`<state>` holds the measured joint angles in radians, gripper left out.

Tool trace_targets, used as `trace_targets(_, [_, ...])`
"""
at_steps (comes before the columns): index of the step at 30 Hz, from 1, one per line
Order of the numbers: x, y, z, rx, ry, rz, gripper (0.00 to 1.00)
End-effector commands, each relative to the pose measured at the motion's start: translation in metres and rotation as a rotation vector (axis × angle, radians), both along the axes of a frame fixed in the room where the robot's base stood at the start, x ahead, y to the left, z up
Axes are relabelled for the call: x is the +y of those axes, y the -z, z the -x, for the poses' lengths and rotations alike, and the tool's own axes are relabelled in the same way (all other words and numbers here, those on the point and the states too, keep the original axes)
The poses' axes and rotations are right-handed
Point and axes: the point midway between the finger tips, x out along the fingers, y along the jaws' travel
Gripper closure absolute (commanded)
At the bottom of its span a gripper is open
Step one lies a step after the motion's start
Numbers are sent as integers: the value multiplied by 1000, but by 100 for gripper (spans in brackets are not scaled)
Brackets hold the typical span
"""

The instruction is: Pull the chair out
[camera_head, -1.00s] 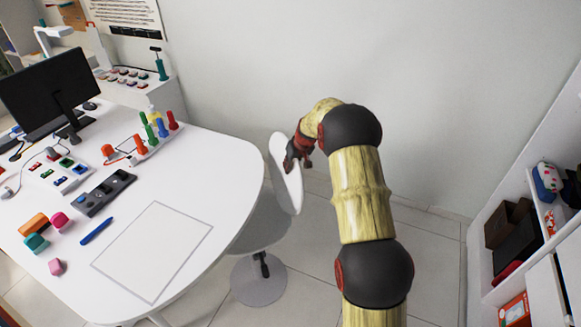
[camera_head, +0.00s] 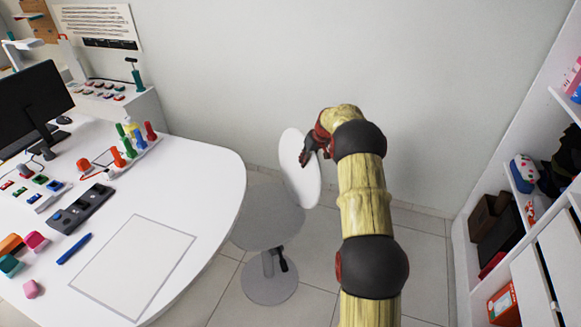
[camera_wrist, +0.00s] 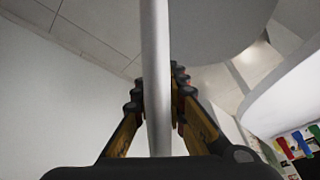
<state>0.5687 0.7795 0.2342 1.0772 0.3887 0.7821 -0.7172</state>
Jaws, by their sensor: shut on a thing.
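The chair has a round pale seat (camera_head: 268,214), a white oval backrest (camera_head: 299,170) and a round base (camera_head: 269,278) on the tiled floor. It stands at the right edge of the white table (camera_head: 205,165), with part of the seat close to the table edge. My gripper (camera_head: 312,152) is at the right upper side of the backrest and is shut on it. In the wrist view the backrest (camera_wrist: 156,70) shows edge-on as a pale strip between the fingers of my gripper (camera_wrist: 158,90). The seat (camera_wrist: 215,25) lies beyond it.
The table holds a monitor (camera_head: 30,105), colored pegs (camera_head: 136,140), a blue pen (camera_head: 74,248) and other small items. A bare wall (camera_head: 330,60) is behind the chair. White shelves (camera_head: 462,250) stand at the right. Tiled floor (camera_head: 425,245) between chair and shelves is clear.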

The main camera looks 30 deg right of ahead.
Motion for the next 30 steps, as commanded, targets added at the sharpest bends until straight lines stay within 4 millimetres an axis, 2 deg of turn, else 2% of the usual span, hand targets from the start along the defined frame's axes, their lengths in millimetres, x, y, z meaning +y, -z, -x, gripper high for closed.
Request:
trace_targets(1, [-12, 1, 1, 0, 3, 0, 100])
trace_targets(3, [-24, 0, 2, 0, 1, 1, 100])
trace_targets(9, [-43, 1, 3, 1, 0, -1, 100])
trace_targets(22, [-48, 0, 4, 0, 1, 2, 100])
trace_targets(23, [-49, 0, 4, 0, 1, 3, 85])
trace_targets(30, [-48, 0, 4, 0, 1, 2, 71])
